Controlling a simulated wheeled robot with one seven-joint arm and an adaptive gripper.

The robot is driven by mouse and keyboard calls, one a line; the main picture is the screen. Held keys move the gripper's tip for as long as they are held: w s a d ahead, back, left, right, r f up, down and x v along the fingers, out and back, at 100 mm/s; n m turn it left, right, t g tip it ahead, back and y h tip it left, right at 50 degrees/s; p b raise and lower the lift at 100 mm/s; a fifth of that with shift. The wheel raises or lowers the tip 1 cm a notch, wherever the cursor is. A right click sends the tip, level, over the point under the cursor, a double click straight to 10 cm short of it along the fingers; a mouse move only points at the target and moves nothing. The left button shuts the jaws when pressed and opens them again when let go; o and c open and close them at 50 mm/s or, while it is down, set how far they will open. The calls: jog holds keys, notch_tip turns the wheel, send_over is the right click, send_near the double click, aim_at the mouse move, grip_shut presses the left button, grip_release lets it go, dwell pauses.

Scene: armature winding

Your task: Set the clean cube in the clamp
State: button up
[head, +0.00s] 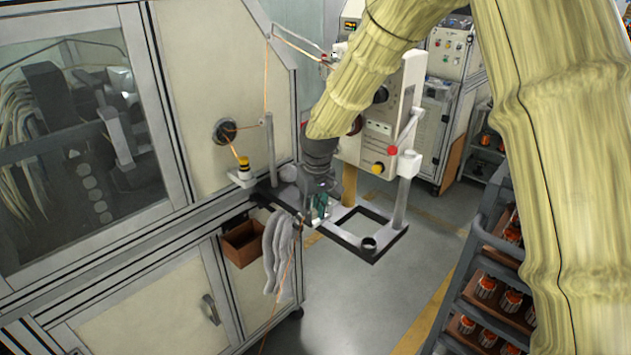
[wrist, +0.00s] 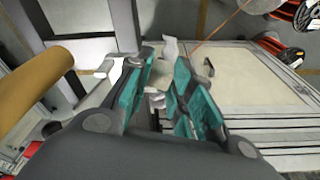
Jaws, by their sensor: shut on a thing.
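My gripper (head: 319,206) is low over the dark bracket at the machine's side in the head view. In the wrist view its teal-padded fingers (wrist: 160,85) are closed in on a small pale piece (wrist: 156,100), mostly hidden between them. I cannot tell from its visible part whether this is the clean cube. No clamp can be made out for certain. A white piece (wrist: 171,48) shows just beyond the fingertips.
A black-edged frame (head: 378,255) with an open middle juts from the machine (head: 215,70), with a grey post (head: 401,200) on it. A brown box (head: 243,243) and pale hanging strips (head: 276,255) are nearby. A rack (head: 465,300) of orange-and-grey parts stands right. Floor between is clear.

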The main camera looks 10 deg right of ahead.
jog(key=w+r+n, duration=0.1)
jog(key=w+d+r+n+p, duration=0.1)
jog(key=w, duration=0.1)
jog(key=w+r+n, duration=0.1)
jog(key=w, duration=0.1)
jog(key=shift+d+n+y+p, duration=0.2)
jog(key=shift+n+y+p, duration=0.1)
jog(key=shift+f, duration=0.15)
jog(key=shift+f+b, duration=1.5)
jog(key=shift+f, duration=0.25)
jog(key=shift+f, duration=0.9)
jog(key=o, duration=0.7)
jog(key=shift+s, duration=0.1)
